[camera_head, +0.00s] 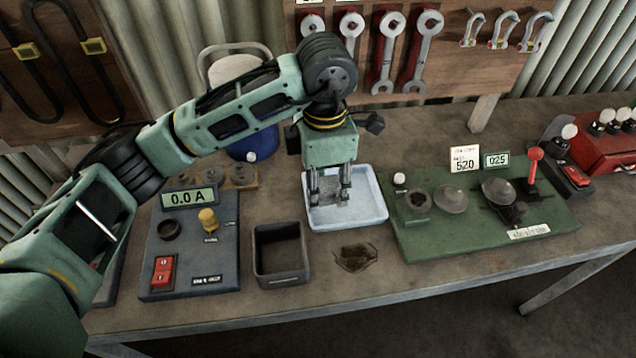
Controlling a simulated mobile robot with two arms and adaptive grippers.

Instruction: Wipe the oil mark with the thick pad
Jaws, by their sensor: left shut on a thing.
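My left gripper (330,194) comes in from the left and points straight down over a pale blue-white tray (372,215). It is shut on a small grey piece, which looks like the thick pad (332,199); the fingers partly hide it. The pad is at or just above the tray floor; I cannot tell if it touches. The oil mark (356,257) is a dark brown, uneven patch on the bench top, just in front of the tray. My right gripper is not in view.
A dark open box (280,279) stands left of the oil mark. A grey panel (190,262) with a display and red switch is further left. A green panel (420,235) with knobs and a red lever is on the right. Bare bench (340,300) lies in front of the mark.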

